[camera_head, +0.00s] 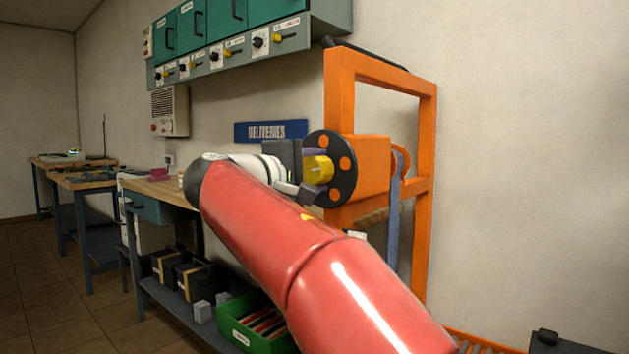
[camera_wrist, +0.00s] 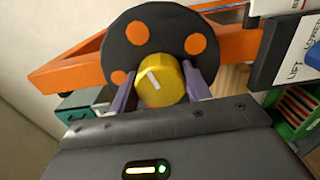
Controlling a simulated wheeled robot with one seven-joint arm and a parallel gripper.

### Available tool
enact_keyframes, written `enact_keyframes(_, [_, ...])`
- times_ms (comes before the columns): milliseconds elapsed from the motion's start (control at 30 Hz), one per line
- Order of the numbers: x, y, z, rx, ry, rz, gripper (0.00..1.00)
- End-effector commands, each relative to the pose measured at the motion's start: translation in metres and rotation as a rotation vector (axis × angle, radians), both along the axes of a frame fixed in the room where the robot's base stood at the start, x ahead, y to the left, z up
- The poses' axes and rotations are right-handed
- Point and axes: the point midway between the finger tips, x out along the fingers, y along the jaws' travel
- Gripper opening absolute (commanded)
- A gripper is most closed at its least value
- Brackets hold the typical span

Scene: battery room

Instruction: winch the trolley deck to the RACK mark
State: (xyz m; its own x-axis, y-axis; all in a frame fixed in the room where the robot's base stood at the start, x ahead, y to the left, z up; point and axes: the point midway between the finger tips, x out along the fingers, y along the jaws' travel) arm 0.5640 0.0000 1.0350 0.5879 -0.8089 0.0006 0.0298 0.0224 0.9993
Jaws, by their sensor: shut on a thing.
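The winch shows as a black disc (camera_head: 341,183) with orange spots on an orange housing (camera_head: 370,165). A yellow knob (camera_head: 318,168) stands out from the disc. My gripper (camera_head: 303,172) is at the knob, with one purple finger on each side of it. In the wrist view my gripper (camera_wrist: 160,85) is shut on the yellow knob (camera_wrist: 165,85), whose white line tilts up to the left. The black disc (camera_wrist: 135,40) shows behind it. A blue strap (camera_head: 394,210) hangs from the housing's right side. I cannot make out the trolley deck or the RACK mark.
An orange frame (camera_head: 427,150) carries the winch. A bench (camera_head: 160,190) with black boxes and a green crate (camera_head: 262,335) on its lower shelf stands left of it. A card reading LIFT and LOWER (camera_wrist: 292,50) is close on the right in the wrist view. A wall cabinet (camera_head: 230,50) hangs above.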

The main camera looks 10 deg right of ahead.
Motion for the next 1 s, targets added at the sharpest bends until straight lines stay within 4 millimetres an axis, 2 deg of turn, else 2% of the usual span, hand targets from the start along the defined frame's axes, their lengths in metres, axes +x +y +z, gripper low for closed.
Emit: enact_keyframes(1000, [0.0009,0.0011,-0.0052,0.570,-0.780,0.001,0.25])
